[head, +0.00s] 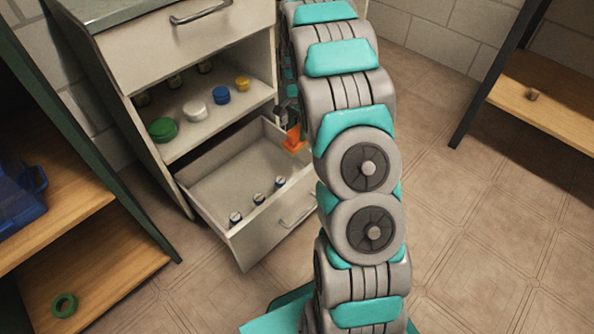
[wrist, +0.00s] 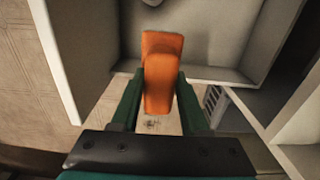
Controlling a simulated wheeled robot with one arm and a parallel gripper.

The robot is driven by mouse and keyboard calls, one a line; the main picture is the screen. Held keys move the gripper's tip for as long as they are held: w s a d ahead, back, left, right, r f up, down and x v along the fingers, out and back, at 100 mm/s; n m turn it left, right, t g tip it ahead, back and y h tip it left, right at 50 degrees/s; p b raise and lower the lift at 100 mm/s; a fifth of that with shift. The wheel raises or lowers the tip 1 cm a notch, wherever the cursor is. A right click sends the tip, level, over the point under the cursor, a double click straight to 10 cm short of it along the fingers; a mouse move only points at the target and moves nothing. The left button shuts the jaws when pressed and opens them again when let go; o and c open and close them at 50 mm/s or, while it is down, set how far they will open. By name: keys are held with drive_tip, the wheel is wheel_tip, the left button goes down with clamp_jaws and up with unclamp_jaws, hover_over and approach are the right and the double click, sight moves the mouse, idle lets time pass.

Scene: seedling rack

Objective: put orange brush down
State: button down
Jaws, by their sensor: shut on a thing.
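The orange brush (head: 294,140) is at the far right corner of the open lower drawer (head: 205,213) in the head view. My gripper (head: 289,118) is shut on it; my arm hides part of the gripper. In the wrist view the orange brush (wrist: 163,60) sits between the two dark green fingers of my gripper (wrist: 160,82). Its upper end overlaps the inside of the drawer (wrist: 215,74), and its lower end overlaps the wall and the floor outside. I cannot tell whether the brush touches the drawer.
Several small jars (head: 259,198) stand along the drawer's front side. A wooden shelf (head: 545,95) stands right; the floor between is clear.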

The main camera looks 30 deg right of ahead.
wheel_tip(320, 180, down, 18)
idle(0.6)
drive_tip(key=shift+f, duration=0.15)
drive_tip(key=shift+c, duration=2)
unclamp_jaws()
